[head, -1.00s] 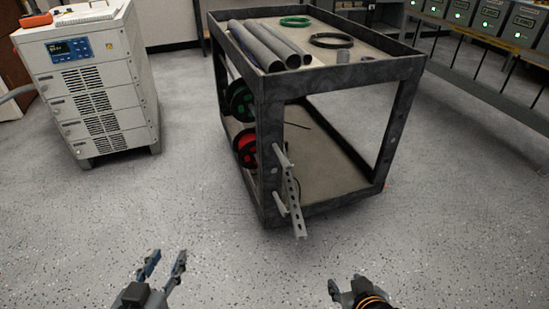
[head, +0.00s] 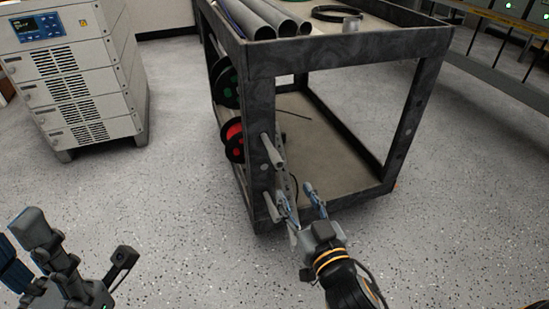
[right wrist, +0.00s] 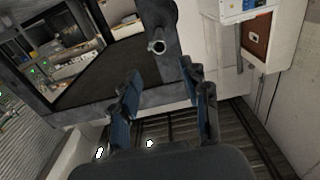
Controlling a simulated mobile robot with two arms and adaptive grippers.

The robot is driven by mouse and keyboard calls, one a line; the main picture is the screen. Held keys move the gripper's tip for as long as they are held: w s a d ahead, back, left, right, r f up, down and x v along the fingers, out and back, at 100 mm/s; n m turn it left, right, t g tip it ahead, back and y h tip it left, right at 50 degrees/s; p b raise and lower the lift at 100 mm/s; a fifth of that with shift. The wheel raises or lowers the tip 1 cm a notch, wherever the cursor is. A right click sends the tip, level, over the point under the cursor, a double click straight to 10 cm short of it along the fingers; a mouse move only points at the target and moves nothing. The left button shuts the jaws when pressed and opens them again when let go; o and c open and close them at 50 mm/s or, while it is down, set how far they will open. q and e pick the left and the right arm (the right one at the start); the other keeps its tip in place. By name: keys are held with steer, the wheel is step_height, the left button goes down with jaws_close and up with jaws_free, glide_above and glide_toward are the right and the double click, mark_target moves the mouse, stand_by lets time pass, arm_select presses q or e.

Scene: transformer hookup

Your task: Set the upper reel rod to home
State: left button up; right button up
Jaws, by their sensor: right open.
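The upper reel rod (head: 272,150) is a short grey rod sticking out of the near corner post of the dark cart (head: 345,52). A similar lower rod (head: 271,207) sticks out below it. My right gripper (head: 299,198) is open and empty, just right of the lower rod and below the upper one. In the right wrist view, a round rod end (right wrist: 157,46) shows beyond the open fingers; I cannot tell which rod it is. The perforated strip by the rods is mostly hidden behind my right gripper. My left gripper (head: 45,255) is at the lower left, its opening unclear.
A green reel (head: 225,86) and a red reel (head: 234,138) hang inside the cart's left side. Grey pipes (head: 262,18) lie on the cart top. A white cabinet (head: 75,85) stands at the left. The floor between cabinet and cart is clear.

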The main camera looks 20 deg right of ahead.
mark_target(280, 165)
steer(key=w+b, duration=0.1)
steer(key=w, duration=0.5)
steer(key=w+b, duration=0.1)
steer(key=w, duration=0.6)
steer(key=shift+a+b, duration=0.2)
steer(key=shift+b, duration=0.2)
steer(key=shift+s, duration=0.1)
jaws_close()
